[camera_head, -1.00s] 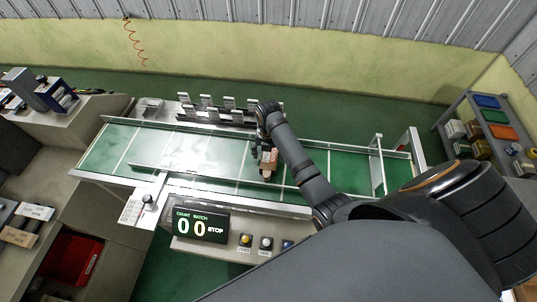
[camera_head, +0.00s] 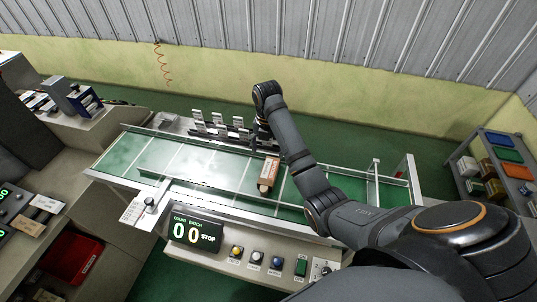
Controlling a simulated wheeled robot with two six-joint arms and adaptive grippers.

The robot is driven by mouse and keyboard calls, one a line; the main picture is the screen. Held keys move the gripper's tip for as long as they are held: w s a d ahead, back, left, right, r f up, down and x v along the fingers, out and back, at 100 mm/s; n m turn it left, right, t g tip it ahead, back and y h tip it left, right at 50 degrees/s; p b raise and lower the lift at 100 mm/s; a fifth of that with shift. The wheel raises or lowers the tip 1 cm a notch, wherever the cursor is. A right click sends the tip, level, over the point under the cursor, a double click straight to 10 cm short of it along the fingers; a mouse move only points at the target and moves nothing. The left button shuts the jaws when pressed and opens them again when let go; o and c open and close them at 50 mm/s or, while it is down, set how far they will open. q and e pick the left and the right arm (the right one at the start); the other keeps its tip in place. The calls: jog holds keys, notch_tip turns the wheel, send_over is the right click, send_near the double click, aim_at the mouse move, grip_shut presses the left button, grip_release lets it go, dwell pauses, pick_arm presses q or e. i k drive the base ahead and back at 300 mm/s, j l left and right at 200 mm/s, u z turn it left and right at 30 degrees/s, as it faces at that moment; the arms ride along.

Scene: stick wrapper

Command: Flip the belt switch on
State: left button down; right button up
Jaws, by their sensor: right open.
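The control panel (camera_head: 232,254) on the belt's front side has a yellow button (camera_head: 236,251), a white button (camera_head: 257,256), a blue button (camera_head: 276,262), a green switch (camera_head: 301,266) and a round knob (camera_head: 325,270). Their labels are too small to read, so I cannot tell which is the belt switch. The display (camera_head: 195,231) reads 00 and STOP. My right gripper (camera_head: 259,138) is open above the far side of the green belt (camera_head: 205,165), well behind the panel; its fingers are small and partly hidden by my arm. My left gripper is out of view.
A brown box with a pale end (camera_head: 268,174) lies on the belt, apart from my right gripper. Metal holders (camera_head: 221,128) line the belt's far edge. A lever (camera_head: 150,202) stands at the front left. A shelf with coloured bins (camera_head: 503,155) is at the right.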

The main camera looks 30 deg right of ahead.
aim_at(301, 264)
jog(key=k+j, duration=0.3)
jog(key=k, duration=0.15)
jog(key=k+j, duration=0.65)
jog(key=k, duration=0.25)
